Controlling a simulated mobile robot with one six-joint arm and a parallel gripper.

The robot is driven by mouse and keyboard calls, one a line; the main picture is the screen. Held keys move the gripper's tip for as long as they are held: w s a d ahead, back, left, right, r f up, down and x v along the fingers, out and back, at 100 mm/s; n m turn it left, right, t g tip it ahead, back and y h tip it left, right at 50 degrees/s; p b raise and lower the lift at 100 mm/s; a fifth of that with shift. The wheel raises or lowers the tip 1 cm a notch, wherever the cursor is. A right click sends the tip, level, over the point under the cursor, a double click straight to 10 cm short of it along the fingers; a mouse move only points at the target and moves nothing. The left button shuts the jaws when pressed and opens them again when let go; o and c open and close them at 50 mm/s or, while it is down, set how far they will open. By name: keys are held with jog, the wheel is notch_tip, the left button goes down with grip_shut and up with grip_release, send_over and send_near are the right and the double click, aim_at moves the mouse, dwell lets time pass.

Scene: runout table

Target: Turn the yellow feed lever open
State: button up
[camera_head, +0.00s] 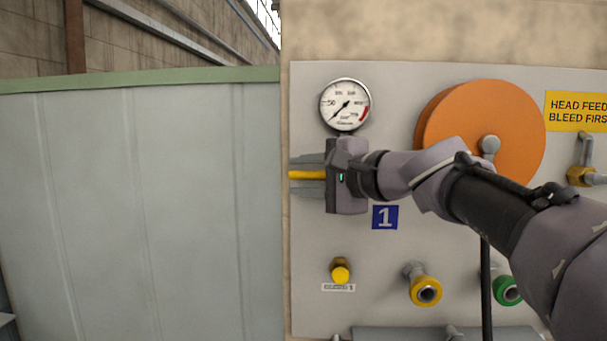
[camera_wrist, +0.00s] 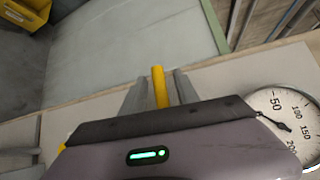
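The yellow feed lever (camera_head: 306,175) points left, level, from behind my gripper on the grey panel, below the pressure gauge. My gripper (camera_head: 305,176) is at the lever, with one finger above it and one below. In the wrist view the lever (camera_wrist: 159,87) stands between the two fingers (camera_wrist: 160,92), with a narrow gap showing on each side. The fingers look open around the lever, not closed on it. The lever's pivot and valve body are hidden behind my gripper.
The gauge (camera_head: 345,104) sits just above my gripper. An orange disc (camera_head: 480,110) is to the right, partly behind my arm. A blue "1" plate (camera_head: 385,217), a yellow knob (camera_head: 340,271) and a yellow-ringed port (camera_head: 426,291) are below. A pale partition (camera_head: 150,200) stands left.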

jog(key=shift+s+d+r, duration=0.1)
jog(key=shift+s+d, duration=0.1)
jog(key=shift+s, duration=0.1)
jog(key=shift+s+d, duration=0.2)
jog(key=c, duration=0.3)
grip_shut()
jog(key=shift+r, duration=0.1)
jog(key=shift+r, duration=0.1)
dwell(0.3)
